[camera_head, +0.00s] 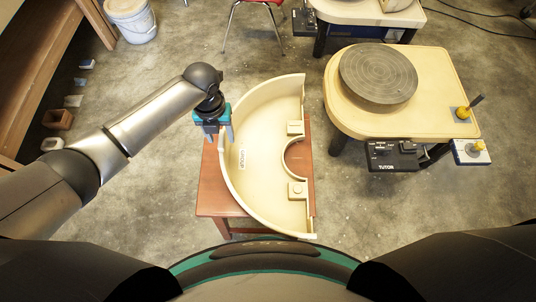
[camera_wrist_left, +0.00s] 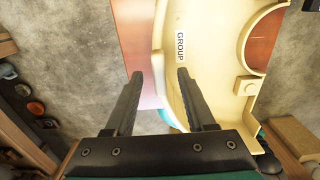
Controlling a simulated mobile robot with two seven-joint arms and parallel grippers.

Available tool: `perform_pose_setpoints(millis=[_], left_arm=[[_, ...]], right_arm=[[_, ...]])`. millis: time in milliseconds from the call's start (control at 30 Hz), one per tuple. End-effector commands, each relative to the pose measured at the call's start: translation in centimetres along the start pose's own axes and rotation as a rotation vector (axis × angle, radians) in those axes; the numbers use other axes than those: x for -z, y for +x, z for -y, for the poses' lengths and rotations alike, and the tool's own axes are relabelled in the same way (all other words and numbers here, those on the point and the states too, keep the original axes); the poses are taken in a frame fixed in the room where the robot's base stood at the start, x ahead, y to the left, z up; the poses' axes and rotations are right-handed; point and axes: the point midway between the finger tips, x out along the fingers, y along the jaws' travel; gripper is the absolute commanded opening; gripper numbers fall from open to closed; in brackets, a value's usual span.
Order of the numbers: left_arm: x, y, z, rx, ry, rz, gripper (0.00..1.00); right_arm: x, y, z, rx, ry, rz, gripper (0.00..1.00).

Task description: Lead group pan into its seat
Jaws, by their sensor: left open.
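The group pan (camera_head: 265,175) is a cream half-round tray with a raised wall, a "GROUP" label and a curved cut-out on its straight side. It lies on a small red-brown table (camera_head: 210,185). In the left wrist view the pan (camera_wrist_left: 205,60) fills the upper right. My left gripper (camera_head: 219,140) is open and empty at the pan's left curved wall. In the left wrist view its two fingers (camera_wrist_left: 160,75) point at the wall, which shows between and beyond them. I cannot tell whether they touch it. My right gripper is not in view.
A cream wheel table (camera_head: 440,90) with a grey round wheel head (camera_head: 378,74) and a "TUTOR" control box (camera_head: 393,156) stands to the right. Another wheel (camera_head: 365,12) is behind it. A white bucket (camera_head: 131,18) and wooden shelving (camera_head: 35,60) are at left. Concrete floor lies between.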

Motion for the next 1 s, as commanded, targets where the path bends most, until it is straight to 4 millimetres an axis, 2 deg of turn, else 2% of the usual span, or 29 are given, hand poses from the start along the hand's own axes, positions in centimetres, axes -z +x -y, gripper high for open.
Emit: perform_pose_setpoints(millis=[100,333,800,1000], left_arm=[[-0.01,0.92,-0.06,-0.001,0.0,0.001,0.55],[-0.02,0.89,-0.06,-0.001,0.001,0.001,0.54],[0.01,0.91,-0.08,-0.002,0.0,0.0,0.01],[0.04,0.93,-0.02,0.0,0.001,0.0,0.0]], right_arm=[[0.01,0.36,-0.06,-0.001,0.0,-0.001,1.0],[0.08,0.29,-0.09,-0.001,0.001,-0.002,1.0],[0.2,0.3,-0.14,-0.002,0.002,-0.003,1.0],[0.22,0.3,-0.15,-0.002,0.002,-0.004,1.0]])
